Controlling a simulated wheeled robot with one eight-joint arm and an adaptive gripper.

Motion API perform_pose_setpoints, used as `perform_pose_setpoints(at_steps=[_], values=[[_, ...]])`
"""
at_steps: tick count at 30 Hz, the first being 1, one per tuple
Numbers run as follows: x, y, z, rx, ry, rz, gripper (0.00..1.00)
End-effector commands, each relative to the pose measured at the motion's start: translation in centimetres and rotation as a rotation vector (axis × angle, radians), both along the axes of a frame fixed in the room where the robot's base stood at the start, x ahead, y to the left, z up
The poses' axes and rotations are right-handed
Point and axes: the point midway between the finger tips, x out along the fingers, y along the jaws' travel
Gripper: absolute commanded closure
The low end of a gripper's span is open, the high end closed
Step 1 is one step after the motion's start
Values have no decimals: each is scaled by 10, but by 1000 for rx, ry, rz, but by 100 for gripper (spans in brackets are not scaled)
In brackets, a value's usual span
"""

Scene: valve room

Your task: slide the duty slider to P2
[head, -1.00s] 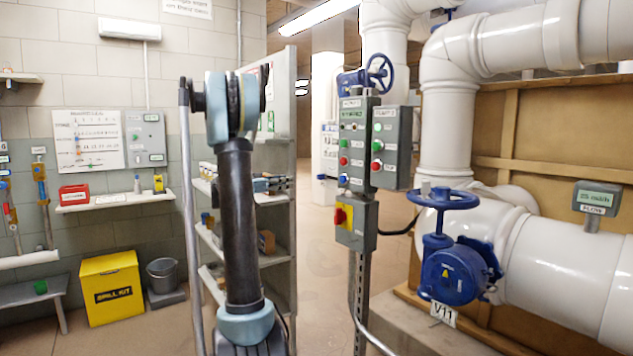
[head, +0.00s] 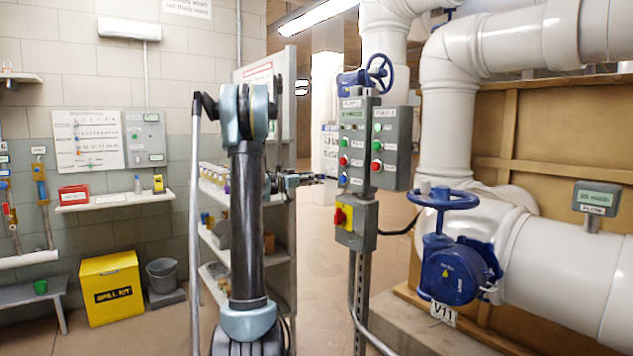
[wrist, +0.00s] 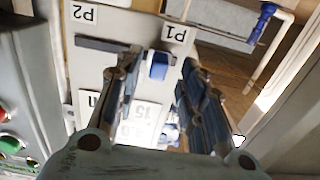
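In the wrist view the duty slider's blue knob (wrist: 159,66) sits in a dark slot (wrist: 92,43) on a pale panel, at the end by the upside-down P1 label (wrist: 174,34). The P2 label (wrist: 83,14) is at the slot's other end, to the left. My gripper (wrist: 162,58) is open, with one finger on each side of the knob; I cannot tell whether either touches it. In the head view my gripper (head: 322,177) points right at the left side of the grey control box (head: 352,125). The slider is hidden there.
A second grey button box (head: 390,148) and a box with a red and yellow switch (head: 356,222) share the post. In the wrist view, a box with coloured buttons (wrist: 15,110) is close on the left. Shelves (head: 215,190) stand behind my arm.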

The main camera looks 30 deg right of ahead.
Motion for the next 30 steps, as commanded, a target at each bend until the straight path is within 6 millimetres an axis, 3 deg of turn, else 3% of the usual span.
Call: perform_pose_setpoints(at_steps=[7, 18, 19, 24, 30], values=[[2, -27, 0, 0, 0, -1, 63], [3, -31, 0, 0, 0, 1, 63], [3, -31, 0, 0, 0, 1, 66], [3, -31, 0, 0, 0, 1, 100], [2, -31, 0, 0, 0, 1, 100]])
